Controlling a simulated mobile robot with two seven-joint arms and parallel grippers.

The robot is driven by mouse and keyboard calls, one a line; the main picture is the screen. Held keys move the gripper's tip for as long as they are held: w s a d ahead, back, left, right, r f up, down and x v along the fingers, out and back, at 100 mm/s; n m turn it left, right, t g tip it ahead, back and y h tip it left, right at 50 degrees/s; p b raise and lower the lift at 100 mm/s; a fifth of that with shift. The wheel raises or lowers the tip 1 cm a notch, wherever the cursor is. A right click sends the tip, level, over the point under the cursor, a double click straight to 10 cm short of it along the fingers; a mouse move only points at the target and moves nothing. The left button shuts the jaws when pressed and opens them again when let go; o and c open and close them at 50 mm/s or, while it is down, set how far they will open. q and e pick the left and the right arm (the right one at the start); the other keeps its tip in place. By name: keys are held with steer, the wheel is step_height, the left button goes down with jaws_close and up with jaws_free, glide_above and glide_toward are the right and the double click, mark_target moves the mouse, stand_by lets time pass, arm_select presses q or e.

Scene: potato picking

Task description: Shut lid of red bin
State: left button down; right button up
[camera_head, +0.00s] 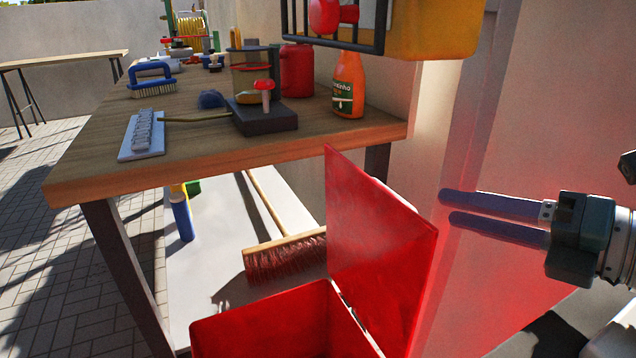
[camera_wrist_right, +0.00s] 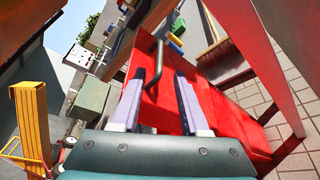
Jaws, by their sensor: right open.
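The red bin (camera_head: 270,325) stands on the floor at the bottom centre of the head view, its lower part cut off by the frame. Its red lid (camera_head: 380,245) stands open, close to upright, along the bin's right side. My right gripper (camera_head: 446,208) comes in from the right, its two fingers apart and empty, with the tips close to the lid's right edge. I cannot tell whether they touch it. In the right wrist view a red panel (camera_wrist_right: 215,110), apparently the lid's outer face, lies beyond the fingers (camera_wrist_right: 161,74). My left gripper is not in view.
A wooden workbench (camera_head: 230,158) with tools and an orange bottle (camera_head: 348,85) stands behind the bin. A broom (camera_head: 285,257) lies below it. A pale wall (camera_head: 425,130) rises to the right. A dark bent bar (camera_wrist_right: 152,72) shows near the fingers in the wrist view.

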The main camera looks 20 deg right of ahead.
mark_target(375, 253)
steer(key=b+x, duration=0.2)
steer(key=x, duration=0.5)
steer(key=shift+w+a, duration=0.15)
steer(key=shift+w, duration=0.15)
steer(key=shift+c, duration=0.4)
jaws_close()
stand_by(0.8)
